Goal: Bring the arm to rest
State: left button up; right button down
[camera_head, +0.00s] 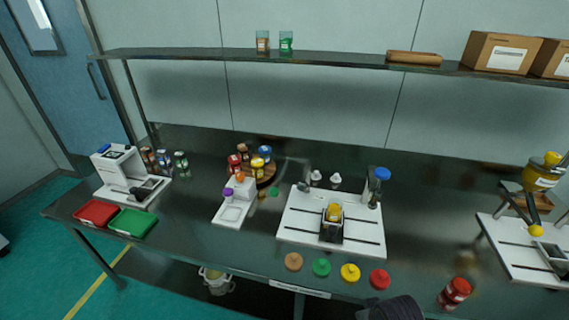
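No gripper fingers show in the head view. A dark rounded shape at the bottom edge, right of centre, seems to be part of one of my arms; its gripper is not visible. The sieve station, a white base plate (300,232), stands on the dark bench (420,235) at centre. It carries a dark holder (331,232) with a yellow-topped item (334,212) in it.
Brown, green, yellow and red lids (350,272) line the front edge. A red-capped jar (456,291) stands right of them. Red (97,212) and green (132,223) trays lie left. A white machine (530,250) with a yellow-topped container (541,172) stands right. A shelf (330,61) runs above.

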jog(key=s+f+g+p, duration=0.1)
jog(key=s+f+p, duration=0.25)
jog(key=f, duration=0.75)
jog(key=s+f+p, duration=0.2)
jog(key=f+p, duration=0.2)
jog(key=f, duration=0.8)
pick_arm(q)
jog(key=s+d+r+p, duration=0.1)
jog(key=d+r+p, duration=0.1)
jog(key=r, duration=0.5)
jog(key=s+d+r+p, duration=0.1)
jog(key=d+r+p, duration=0.1)
jog(key=r+p, duration=0.2)
notch_tip(320, 180, up, 3)
jog(key=shift+d+f+h, duration=0.1)
jog(key=shift+d+h, duration=0.2)
jog(key=shift+d, duration=0.1)
pick_arm(e)
jog(key=s+d+f, duration=0.1)
jog(key=s+f, duration=0.2)
jog(key=s, duration=0.4)
jog(key=s+d+f+g, duration=0.1)
jog(key=s+d+f, duration=0.1)
jog(key=s+f, duration=0.2)
jog(key=s+d+f, duration=0.1)
jog(key=s+f, duration=0.2)
jog(key=s, duration=0.6)
jog(key=shift+s+d+f, duration=0.15)
jog(key=shift+s+f, duration=0.1)
jog(key=shift+s, duration=0.05)
